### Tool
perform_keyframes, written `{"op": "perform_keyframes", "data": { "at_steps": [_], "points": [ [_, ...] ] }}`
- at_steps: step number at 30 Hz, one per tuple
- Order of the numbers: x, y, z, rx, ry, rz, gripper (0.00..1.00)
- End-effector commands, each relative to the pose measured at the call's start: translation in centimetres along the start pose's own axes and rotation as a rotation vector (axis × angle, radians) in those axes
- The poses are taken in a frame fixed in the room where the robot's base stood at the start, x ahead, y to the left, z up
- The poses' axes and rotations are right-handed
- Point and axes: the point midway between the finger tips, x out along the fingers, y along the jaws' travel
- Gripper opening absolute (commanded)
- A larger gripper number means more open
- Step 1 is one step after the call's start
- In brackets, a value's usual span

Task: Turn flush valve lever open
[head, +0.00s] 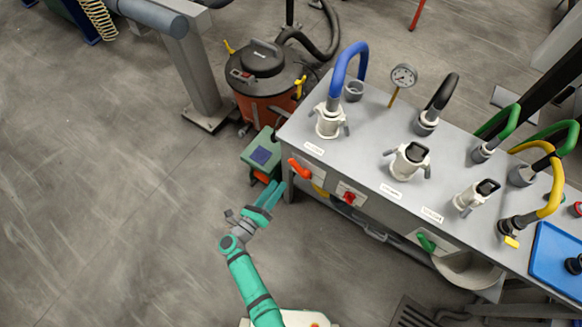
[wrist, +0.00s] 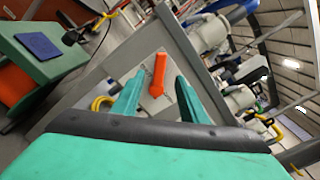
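An orange lever (head: 300,168) sits on a light plate on the front of the grey bench, at its left end. It also shows in the wrist view (wrist: 157,76), upright in the picture, between my two fingers but beyond them. I cannot read a label that names it as the flush valve. My teal gripper (head: 276,189) is open and empty, just below and left of the lever in the head view, apart from it. Both fingers show in the wrist view, with the gap facing the lever.
A red knob (head: 349,198) and a green lever (head: 427,243) are farther right along the bench front. A green box (head: 262,155) and an orange-black drum (head: 268,75) stand left of the bench. Hoses and white fittings stand on the grey bench top (head: 375,120). The floor at left is clear.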

Motion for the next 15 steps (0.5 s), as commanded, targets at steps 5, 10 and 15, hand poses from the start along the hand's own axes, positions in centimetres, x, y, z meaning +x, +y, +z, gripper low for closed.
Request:
{"op": "perform_keyframes", "data": {
  "at_steps": [5, 10, 15],
  "points": [
    [2.0, -0.1, 0.1, 0.001, 0.001, -0.002, 0.39],
    [5.1, -0.1, 0.1, 0.000, 0.000, -0.002, 0.39],
    [7.9, -0.1, 0.1, -0.001, -0.001, -0.001, 0.39]
  ]
}}
